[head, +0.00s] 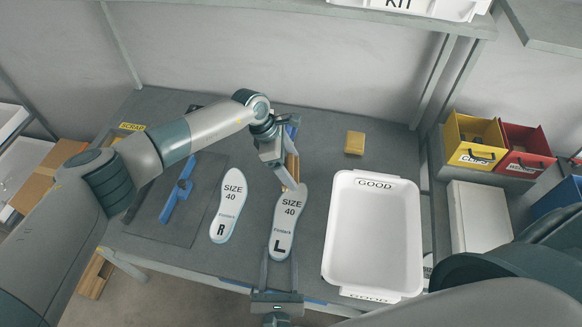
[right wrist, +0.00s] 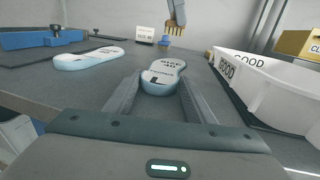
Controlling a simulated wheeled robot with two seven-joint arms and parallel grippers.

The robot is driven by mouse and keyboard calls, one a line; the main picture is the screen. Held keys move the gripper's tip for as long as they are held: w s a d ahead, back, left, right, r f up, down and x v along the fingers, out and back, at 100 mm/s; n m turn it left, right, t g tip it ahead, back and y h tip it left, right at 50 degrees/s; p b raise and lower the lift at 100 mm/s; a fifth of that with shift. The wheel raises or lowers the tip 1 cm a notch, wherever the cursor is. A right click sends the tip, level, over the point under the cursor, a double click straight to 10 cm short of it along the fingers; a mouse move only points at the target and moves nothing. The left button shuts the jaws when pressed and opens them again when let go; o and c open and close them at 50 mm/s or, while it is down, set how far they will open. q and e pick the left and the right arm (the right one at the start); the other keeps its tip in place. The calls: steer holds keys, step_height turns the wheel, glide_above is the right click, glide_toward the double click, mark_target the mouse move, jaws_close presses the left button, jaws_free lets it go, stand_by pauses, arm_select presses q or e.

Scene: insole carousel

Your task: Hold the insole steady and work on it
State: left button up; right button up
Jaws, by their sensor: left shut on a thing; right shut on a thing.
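The white insole marked L, SIZE 40 (head: 287,225), lies at the table's front with its toe end pointing away. It also shows between the fingers in the right wrist view (right wrist: 163,77). My right gripper (head: 280,256) is shut on its heel end from the front. My left gripper (head: 287,178) is above the toe end, shut on a tan tool that looks like a brush (right wrist: 174,29). Whether the tool touches the insole cannot be told. A second insole marked R, SIZE 40 (head: 229,205), lies flat to the left, apart from both grippers.
A white tray marked GOOD (head: 330,235) stands close on the right. A tan block (head: 354,143) lies behind it. A blue tool (head: 177,196) lies left on a dark mat. Yellow (head: 474,155) and red (head: 526,163) bins stand at far right. A SCRAP label (head: 132,127) is at back left.

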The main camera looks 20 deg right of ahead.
mark_target(279, 289)
stand_by(0.3)
steer(key=o, duration=1.2)
steer(key=shift+v, duration=3.75)
steer(key=shift+s, duration=0.1)
